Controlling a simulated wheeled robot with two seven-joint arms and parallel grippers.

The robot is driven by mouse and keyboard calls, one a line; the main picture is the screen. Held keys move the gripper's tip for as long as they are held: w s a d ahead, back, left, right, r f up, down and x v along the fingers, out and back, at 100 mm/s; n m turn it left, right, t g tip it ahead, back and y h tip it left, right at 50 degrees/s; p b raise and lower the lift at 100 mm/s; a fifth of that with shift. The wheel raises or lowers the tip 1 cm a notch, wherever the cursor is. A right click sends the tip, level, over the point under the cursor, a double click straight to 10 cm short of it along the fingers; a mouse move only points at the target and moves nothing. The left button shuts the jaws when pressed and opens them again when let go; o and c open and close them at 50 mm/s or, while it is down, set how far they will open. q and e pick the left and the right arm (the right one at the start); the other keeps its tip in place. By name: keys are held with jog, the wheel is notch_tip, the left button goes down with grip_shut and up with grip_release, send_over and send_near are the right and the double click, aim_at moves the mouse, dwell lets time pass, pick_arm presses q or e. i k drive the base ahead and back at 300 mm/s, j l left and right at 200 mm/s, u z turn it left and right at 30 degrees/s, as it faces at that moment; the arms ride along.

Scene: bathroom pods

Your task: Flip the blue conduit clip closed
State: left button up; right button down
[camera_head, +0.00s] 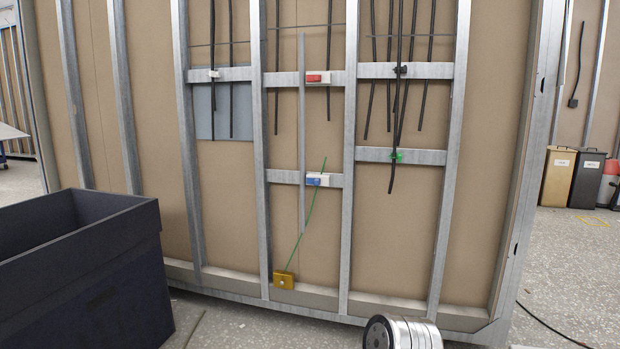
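The blue conduit clip (313,182) sits on the lower metal crossbar (287,177) of the middle wall bay, directly beside a white block (325,180). It is too small to tell whether its flap is open or shut. A thin green wire (305,224) runs past the clip down to a yellow box (283,281) at the foot of the wall. A grey vertical conduit (301,130) passes just left of the clip. Neither of my grippers shows.
A red clip (314,78) sits on the upper crossbar above. Black cables (399,110) hang in several bays. A dark open bin (80,290) stands at the lower left. A silver, rounded part, seemingly mine, shows at the bottom centre-right. The floor at the right is mostly clear.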

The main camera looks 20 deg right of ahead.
aim_at(315, 181)
jog(key=i+j, duration=0.1)
jog(key=i, duration=0.45)
jog(key=i+z, duration=0.15)
jog(key=i, duration=0.35)
jog(key=i+l, duration=0.75)
jog(key=l, duration=0.15)
jog(key=z, duration=0.05)
